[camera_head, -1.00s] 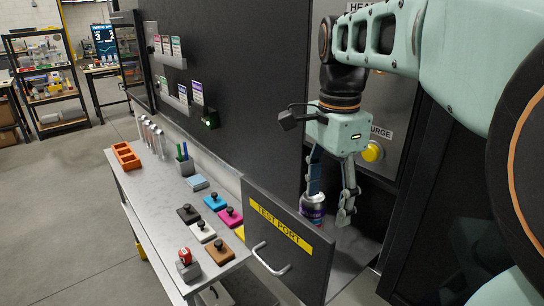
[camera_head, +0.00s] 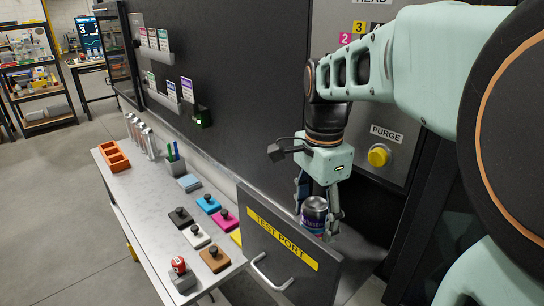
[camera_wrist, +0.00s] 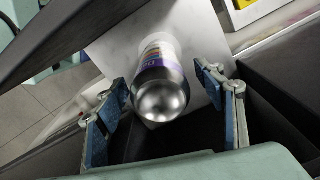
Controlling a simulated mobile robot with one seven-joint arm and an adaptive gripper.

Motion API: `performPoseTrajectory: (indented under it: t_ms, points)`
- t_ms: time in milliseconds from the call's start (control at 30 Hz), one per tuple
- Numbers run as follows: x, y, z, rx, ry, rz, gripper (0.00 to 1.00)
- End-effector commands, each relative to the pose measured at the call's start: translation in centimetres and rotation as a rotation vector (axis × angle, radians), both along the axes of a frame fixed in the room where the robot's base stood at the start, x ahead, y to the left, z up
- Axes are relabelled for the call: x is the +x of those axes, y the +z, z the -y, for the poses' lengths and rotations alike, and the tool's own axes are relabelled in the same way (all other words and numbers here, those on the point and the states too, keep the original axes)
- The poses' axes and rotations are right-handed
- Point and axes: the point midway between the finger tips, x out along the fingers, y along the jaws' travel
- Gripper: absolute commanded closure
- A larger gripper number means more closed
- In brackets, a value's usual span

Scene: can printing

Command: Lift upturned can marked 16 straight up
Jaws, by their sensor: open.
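The can (camera_head: 313,214) stands behind the open TEST PORT door (camera_head: 285,245). It has a dark and purple printed wall. In the wrist view its bare, shiny silver end (camera_wrist: 160,100) faces the camera, with a purple, white and multicoloured band (camera_wrist: 156,55) beyond. I cannot read a 16 on it. My gripper (camera_head: 317,208) is open, pointing down, with a finger on either side of the can. In the wrist view the blue-padded fingers (camera_wrist: 161,80) flank the can, with a clear gap at the right finger. The left finger is close to it; contact cannot be told.
The door stands close in front of the can and my gripper. A yellow PURGE button (camera_head: 379,155) is on the panel at right.

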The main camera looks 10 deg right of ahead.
Motion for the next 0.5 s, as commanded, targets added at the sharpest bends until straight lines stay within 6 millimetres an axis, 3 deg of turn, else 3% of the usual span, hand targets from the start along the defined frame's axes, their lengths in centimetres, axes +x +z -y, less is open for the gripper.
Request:
performPoseTrajectory:
  t_ms: [233, 500]
  points:
    - [-0.1, -3.4, 0.0, 0.000, 0.000, -0.003, 0.37]
    - [0.0, -3.8, 0.0, 0.000, 0.000, 0.000, 0.37]
